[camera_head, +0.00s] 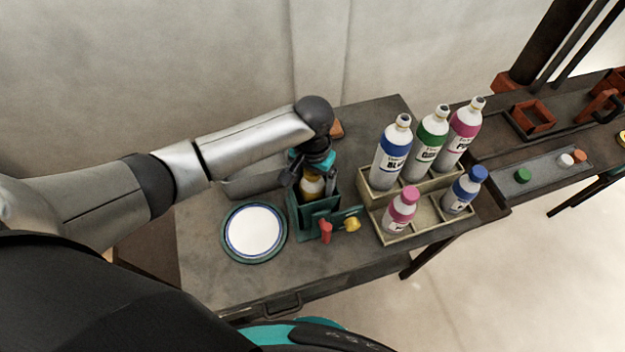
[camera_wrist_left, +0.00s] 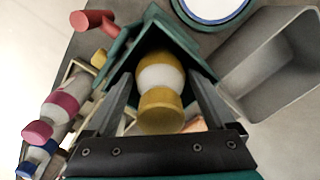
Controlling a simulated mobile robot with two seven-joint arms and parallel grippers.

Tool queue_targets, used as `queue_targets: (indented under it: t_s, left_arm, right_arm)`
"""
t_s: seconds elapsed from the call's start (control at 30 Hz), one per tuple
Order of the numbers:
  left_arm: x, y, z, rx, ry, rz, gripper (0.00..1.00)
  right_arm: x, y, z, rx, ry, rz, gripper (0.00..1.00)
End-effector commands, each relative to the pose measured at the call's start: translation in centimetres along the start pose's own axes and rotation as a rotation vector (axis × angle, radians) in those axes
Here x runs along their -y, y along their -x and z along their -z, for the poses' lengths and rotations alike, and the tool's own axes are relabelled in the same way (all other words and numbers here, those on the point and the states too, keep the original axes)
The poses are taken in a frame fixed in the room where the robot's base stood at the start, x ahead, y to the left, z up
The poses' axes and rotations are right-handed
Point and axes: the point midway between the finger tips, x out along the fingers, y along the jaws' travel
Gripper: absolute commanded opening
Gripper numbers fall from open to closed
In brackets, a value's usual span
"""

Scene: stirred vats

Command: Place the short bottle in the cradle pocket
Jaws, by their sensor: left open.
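A short bottle (camera_head: 312,187) with a yellow cap and a white band stands inside a green open-topped holder (camera_head: 299,223), seemingly the cradle. In the left wrist view the bottle (camera_wrist_left: 160,76) shows cap towards the camera, with the holder's green walls (camera_wrist_left: 152,28) around it. My left gripper (camera_head: 315,180) points down over the holder. Its fingers (camera_wrist_left: 160,85) are open, one on each side of the bottle, with the bottle between them. Whether the bottle touches the holder's floor is hidden. My right gripper is not in view.
A red knob (camera_head: 326,231) and a yellow knob (camera_head: 352,224) stick out at the holder's front. A round white plate (camera_head: 253,231) lies to its left. The table front is clear.

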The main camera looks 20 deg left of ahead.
Motion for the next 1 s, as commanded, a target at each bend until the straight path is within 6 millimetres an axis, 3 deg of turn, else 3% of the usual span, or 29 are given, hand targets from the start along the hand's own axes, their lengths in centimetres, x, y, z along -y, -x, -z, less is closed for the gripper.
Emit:
queue_targets:
  t_s: [0.17, 0.6, 0.8, 1.0]
  left_arm:
    - [0.0, 1.6, 0.1, -0.003, 0.0, 0.0, 0.88]
    - [0.0, 10.5, 0.1, -0.003, 0.0, -0.001, 0.88]
    - [0.0, 12.2, 0.0, 0.0, 0.001, 0.0, 0.88]
    - [0.0, 12.3, 0.0, 0.0, 0.001, -0.001, 0.88]
  right_arm:
    - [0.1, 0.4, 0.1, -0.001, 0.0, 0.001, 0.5]
    - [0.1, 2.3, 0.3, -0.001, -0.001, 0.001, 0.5]
    - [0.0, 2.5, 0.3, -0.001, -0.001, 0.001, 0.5]
    - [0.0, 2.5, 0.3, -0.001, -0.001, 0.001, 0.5]
